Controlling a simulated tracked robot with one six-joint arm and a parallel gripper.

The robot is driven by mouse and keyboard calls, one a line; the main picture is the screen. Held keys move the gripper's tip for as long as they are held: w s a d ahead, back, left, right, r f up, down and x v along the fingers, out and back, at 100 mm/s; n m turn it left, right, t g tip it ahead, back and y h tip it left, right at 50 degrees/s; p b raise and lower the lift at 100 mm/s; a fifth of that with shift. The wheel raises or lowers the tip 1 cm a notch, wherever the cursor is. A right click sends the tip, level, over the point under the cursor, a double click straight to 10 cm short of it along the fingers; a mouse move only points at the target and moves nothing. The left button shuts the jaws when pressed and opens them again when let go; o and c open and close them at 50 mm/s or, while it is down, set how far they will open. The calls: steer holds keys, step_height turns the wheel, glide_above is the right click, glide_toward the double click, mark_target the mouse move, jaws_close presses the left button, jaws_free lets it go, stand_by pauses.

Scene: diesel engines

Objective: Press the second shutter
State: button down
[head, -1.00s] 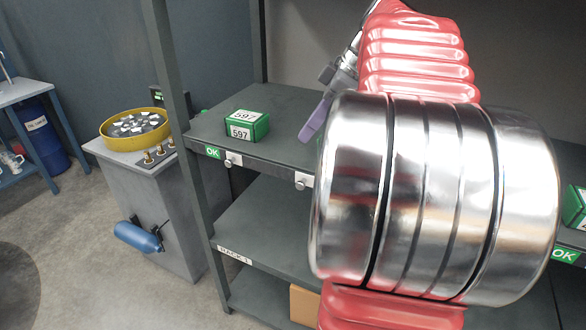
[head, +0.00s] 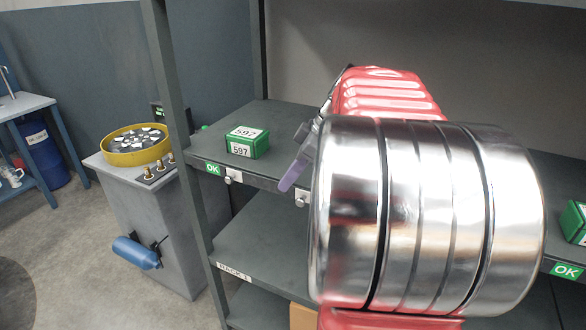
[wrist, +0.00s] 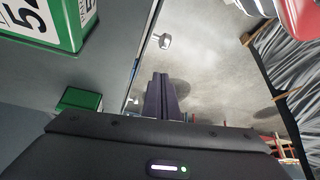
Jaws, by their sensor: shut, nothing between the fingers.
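No part in view is marked as a shutter. The shelf front edge carries a green OK label (head: 212,169), a white knob beside it (head: 232,177) and a second white knob further right (head: 301,199). My gripper (head: 285,186), with purple fingers, is shut and empty. In the head view it hangs by the shelf edge between the two knobs, closer to the right one; contact cannot be told. In the wrist view the closed fingers (wrist: 160,76) point up the picture, and a pale knob (wrist: 163,41) shows beyond their tips at the shelf edge.
A green box marked 597 (head: 247,142) stands on the shelf; a green box (wrist: 78,100) also shows in the wrist view. Another OK label (head: 566,271) is at right. My red and chrome arm hides the shelf's middle. A grey cabinet with a yellow tray (head: 136,151) stands left.

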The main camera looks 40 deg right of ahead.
mark_target(300, 199)
steer(key=shift+s+d+f, duration=0.35)
steer(key=shift+s+f, duration=0.2)
steer(key=shift+s+d+f, duration=0.35)
steer(key=shift+s+f, duration=0.15)
steer(key=shift+f, duration=0.05)
steer(key=shift+s, duration=0.1)
